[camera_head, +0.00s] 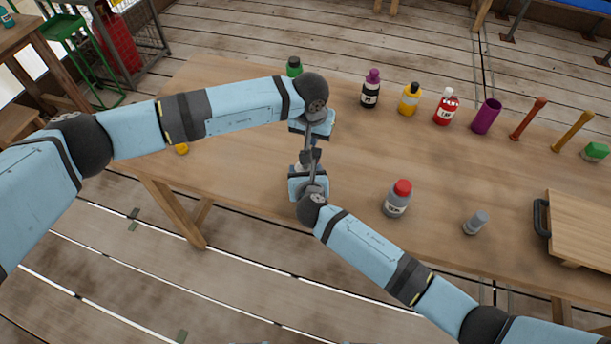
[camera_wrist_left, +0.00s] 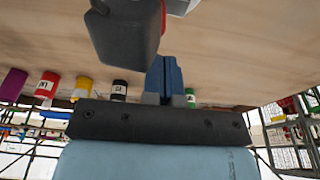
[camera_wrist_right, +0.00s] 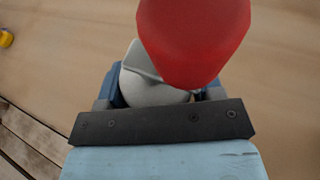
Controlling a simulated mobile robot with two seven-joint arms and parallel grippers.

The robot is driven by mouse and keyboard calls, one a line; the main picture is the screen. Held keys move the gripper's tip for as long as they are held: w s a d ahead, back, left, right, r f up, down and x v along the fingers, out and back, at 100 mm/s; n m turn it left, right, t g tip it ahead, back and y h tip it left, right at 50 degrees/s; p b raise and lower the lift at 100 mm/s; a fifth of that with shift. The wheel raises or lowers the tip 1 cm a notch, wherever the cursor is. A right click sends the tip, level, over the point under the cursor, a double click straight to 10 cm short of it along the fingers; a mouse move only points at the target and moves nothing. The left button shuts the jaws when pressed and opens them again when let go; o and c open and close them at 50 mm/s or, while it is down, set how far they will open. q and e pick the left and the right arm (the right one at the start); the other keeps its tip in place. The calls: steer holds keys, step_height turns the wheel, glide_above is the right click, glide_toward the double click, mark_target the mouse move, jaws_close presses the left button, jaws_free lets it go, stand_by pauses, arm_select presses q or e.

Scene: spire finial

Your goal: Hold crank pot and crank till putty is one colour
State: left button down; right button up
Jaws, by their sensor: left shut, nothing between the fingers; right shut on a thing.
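My right gripper (camera_head: 305,169) is shut on a whitish rounded pot (camera_wrist_right: 155,88), seen between its blue fingers in the right wrist view. A large red part (camera_wrist_right: 195,38) sits over the pot, close to that camera; I cannot tell how it joins. My left gripper (camera_head: 311,143) is shut and empty, just above the right one; its blue fingers (camera_wrist_left: 164,78) are together in the left wrist view. A dark grey block (camera_wrist_left: 128,32) with a red edge hangs beside them; I cannot tell whether they touch. In the head view my grippers mostly hide the pot, and the putty is not visible.
A grey bottle with a red cap (camera_head: 397,198) and a small grey cylinder (camera_head: 475,223) stand right of my grippers. Several bottles, a purple cup (camera_head: 486,116) and sticks line the far edge. A wooden board (camera_head: 583,228) lies at right. Bare table lies between.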

arm_select(q)
steer(key=shift+s+x, duration=0.1)
steer(key=shift+x, duration=0.5)
steer(key=shift+s+x, duration=0.15)
steer(key=shift+x, duration=0.45)
steer(key=shift+s, duration=0.1)
steer(key=shift+s, duration=0.4)
steer(key=shift+d+f, duration=0.1)
steer(key=shift+d, duration=0.15)
steer(key=w+v, duration=0.1)
steer(key=v, duration=0.6)
steer(key=shift+w+d, duration=0.2)
steer(key=shift+w, duration=0.05)
stand_by(0.3)
stand_by(0.5)
